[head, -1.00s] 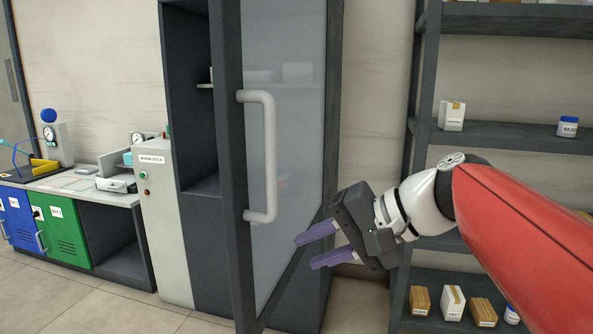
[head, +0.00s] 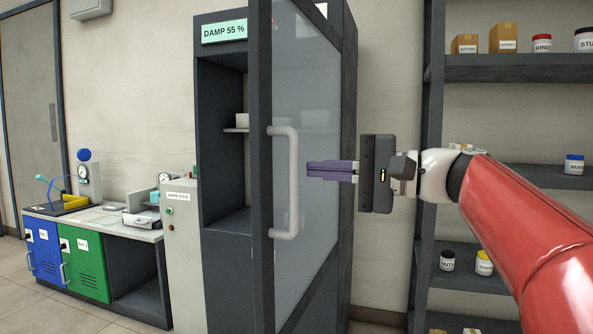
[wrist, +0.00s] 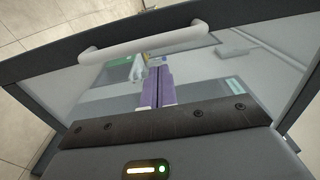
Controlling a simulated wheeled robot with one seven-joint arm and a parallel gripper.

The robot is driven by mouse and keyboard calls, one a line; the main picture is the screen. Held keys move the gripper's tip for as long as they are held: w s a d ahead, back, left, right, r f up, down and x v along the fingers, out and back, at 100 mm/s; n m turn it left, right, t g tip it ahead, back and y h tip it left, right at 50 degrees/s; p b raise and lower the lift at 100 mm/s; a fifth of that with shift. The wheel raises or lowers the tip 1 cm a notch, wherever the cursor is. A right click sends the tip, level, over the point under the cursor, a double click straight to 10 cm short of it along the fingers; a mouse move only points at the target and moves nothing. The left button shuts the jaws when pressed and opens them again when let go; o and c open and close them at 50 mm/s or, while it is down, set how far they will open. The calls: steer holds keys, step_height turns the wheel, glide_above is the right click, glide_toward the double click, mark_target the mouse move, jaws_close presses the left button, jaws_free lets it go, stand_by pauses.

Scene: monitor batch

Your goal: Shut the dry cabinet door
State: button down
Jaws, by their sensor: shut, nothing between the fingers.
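The dry cabinet (head: 222,140) is dark grey, with a sign reading "DAMP 55 %" (head: 224,32) at its top. Its glass door (head: 313,100) stands open, swung out toward me, with a dark frame and a white bar handle (head: 292,190). The handle also shows in the wrist view (wrist: 145,45), running across above my fingers. My gripper (head: 308,171) is shut and empty, its purple fingers together and pointing left. It is in front of the glass, right of the handle; I cannot tell whether it touches the glass.
Right of the cabinet stands a dark shelf rack (head: 500,70) with boxes and jars. At left are a grey machine (head: 181,250) and a bench with blue (head: 42,255) and green (head: 85,262) doors. The floor at the lower left is clear.

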mark_target(278, 167)
steer(key=shift+x, duration=2.4)
steer(key=shift+a, duration=0.15)
